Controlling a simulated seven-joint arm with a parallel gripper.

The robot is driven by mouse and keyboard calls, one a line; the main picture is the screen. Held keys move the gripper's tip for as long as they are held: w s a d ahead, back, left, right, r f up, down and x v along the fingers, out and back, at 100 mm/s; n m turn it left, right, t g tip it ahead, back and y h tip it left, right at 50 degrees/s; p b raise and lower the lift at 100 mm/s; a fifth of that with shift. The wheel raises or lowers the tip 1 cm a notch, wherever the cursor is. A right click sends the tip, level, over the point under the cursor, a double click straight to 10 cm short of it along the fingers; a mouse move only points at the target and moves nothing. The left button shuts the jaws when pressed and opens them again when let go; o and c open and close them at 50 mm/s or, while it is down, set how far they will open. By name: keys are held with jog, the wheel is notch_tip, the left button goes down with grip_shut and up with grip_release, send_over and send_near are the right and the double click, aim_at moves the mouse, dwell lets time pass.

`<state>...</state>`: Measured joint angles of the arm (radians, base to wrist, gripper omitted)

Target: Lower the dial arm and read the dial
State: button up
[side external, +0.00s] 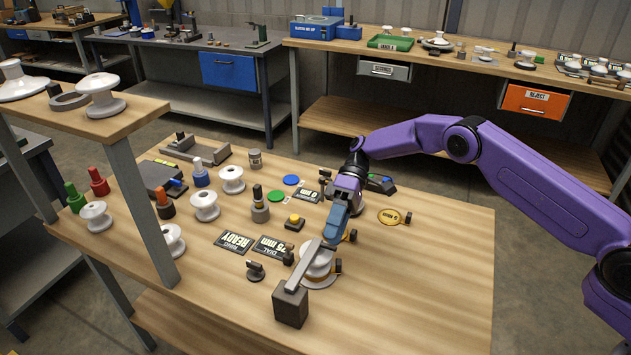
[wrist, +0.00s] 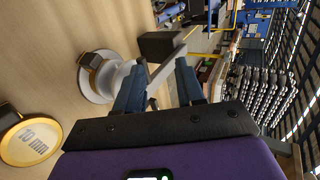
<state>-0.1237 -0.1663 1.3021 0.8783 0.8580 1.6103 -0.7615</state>
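A grey bar (side external: 305,265), seemingly the dial arm, runs from a dark block (side external: 291,304) on the table towards my gripper (side external: 333,228). It passes over a round white part (side external: 322,262) on a plate; whether it touches cannot be told. In the wrist view the bar (wrist: 168,68) reaches between the two blue fingers of my gripper (wrist: 160,68), which stand apart with a gap around it. The white part (wrist: 112,78) shows left of the fingers, the dark block (wrist: 158,46) beyond. A plate lettered "DIAL 75 mm" (side external: 272,247) lies left of the bar. No dial face is readable.
A yellow-rimmed disc (side external: 393,216) lies right of my gripper; in the wrist view the disc (wrist: 30,143) seems to read "10 mm". A "RING READY" plate (side external: 234,242), yellow button (side external: 295,222) and white insulators (side external: 205,205) stand left. The table's front right is clear.

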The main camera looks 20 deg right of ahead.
jog(key=s+a+r+t+h, duration=0.6)
jog(key=s+a+r, duration=0.5)
jog(key=s+a, duration=0.1)
jog(key=v, duration=1.4)
jog(key=shift+s+r+t+h, duration=0.2)
jog(key=shift+t+h, duration=0.1)
jog(key=shift+a, duration=0.15)
jog(key=w+d+f, duration=0.9)
jog(key=w+d, duration=0.1)
jog(key=shift+t+h, duration=0.3)
jog(key=f, duration=0.5)
jog(key=s+a+f, duration=0.1)
jog(key=f, duration=0.5)
jog(key=a+f, duration=0.1)
jog(key=f, duration=0.4)
jog(key=shift+s+f, duration=0.25)
jog(key=shift+f, duration=0.15)
